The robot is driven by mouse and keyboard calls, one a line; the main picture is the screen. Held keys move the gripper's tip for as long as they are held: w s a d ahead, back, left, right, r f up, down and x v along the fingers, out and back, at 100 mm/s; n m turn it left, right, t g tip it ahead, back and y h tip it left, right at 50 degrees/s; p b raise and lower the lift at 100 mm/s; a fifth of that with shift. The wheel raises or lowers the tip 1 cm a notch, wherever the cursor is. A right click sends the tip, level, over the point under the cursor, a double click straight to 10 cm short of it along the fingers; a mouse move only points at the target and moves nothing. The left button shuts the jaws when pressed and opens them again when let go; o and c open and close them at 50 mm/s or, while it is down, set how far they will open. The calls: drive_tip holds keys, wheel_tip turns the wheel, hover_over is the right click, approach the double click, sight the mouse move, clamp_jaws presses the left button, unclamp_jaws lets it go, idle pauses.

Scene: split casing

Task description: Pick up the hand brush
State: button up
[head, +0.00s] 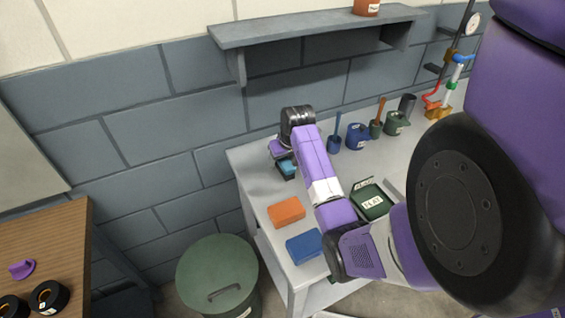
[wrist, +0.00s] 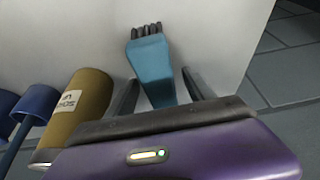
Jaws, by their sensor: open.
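The hand brush, teal with dark bristles at its far end, lies on the pale bench top in the wrist view (wrist: 152,66). It also shows in the head view (head: 287,168), partly covered by my gripper (head: 281,154). In the wrist view, my gripper (wrist: 160,76) is open, with one dark finger on each side of the brush's teal handle. The handle's near end is hidden behind the gripper body. I cannot tell whether either finger touches it.
A brown labelled cylinder (wrist: 82,104) stands close left of the fingers in the wrist view. An orange block (head: 286,212), a blue block (head: 304,246) and a dark green labelled container (head: 371,200) are on the bench. Pots stand along the wall, below a shelf (head: 320,25).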

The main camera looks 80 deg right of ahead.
clamp_jaws()
drive_tip(key=shift+r, duration=0.1)
idle(0.3)
wheel_tip(320, 180, up, 20)
drive_tip(key=p, duration=0.2)
drive_tip(key=shift+r, duration=0.15)
idle(0.6)
